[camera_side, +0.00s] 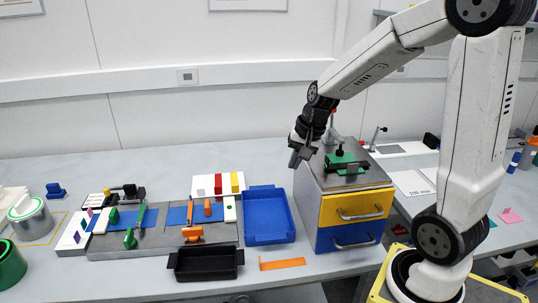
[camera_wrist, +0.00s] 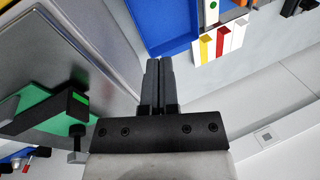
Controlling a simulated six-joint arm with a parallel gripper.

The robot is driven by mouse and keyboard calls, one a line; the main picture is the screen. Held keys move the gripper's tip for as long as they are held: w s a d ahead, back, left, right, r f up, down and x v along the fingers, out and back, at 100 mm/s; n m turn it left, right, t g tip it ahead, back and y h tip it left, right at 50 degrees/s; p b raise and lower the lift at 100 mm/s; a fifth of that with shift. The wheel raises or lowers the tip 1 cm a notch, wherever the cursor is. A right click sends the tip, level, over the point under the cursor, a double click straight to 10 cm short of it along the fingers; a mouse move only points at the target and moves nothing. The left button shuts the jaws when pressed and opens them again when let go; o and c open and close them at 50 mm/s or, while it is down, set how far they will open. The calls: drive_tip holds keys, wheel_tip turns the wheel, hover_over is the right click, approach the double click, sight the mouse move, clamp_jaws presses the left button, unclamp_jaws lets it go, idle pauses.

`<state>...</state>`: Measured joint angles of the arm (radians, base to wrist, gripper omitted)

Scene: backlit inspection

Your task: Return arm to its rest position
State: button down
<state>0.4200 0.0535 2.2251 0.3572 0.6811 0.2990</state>
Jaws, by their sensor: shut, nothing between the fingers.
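My gripper (camera_side: 294,160) hangs in the air beside the upper left edge of the drawer cabinet (camera_side: 316,200), pointing down. Its two dark fingers are together with nothing between them, and they also show in the wrist view (camera_wrist: 159,64). My arm reaches in from the right, with its elbow high at the top of the side view. The cabinet has a yellow drawer (camera_side: 356,207) above a blue drawer (camera_side: 350,236); both look shut.
A green clamp-like device (camera_side: 345,163) stands on the cabinet's top. A blue tray (camera_side: 266,238) and a black tray (camera_side: 207,272) lie to the left. Fixtures with coloured parts crowd the table's left half. An orange strip (camera_side: 282,264) lies near the front edge.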

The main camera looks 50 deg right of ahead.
drive_tip(key=s+a+f+n+h, duration=0.1)
drive_tip(key=s+a+f+n, duration=0.5)
drive_tip(key=a+n, duration=0.5)
drive_tip(key=shift+s+f+g, duration=0.25)
drive_tip(key=shift+f+g, duration=0.15)
drive_tip(key=shift+f, duration=0.2)
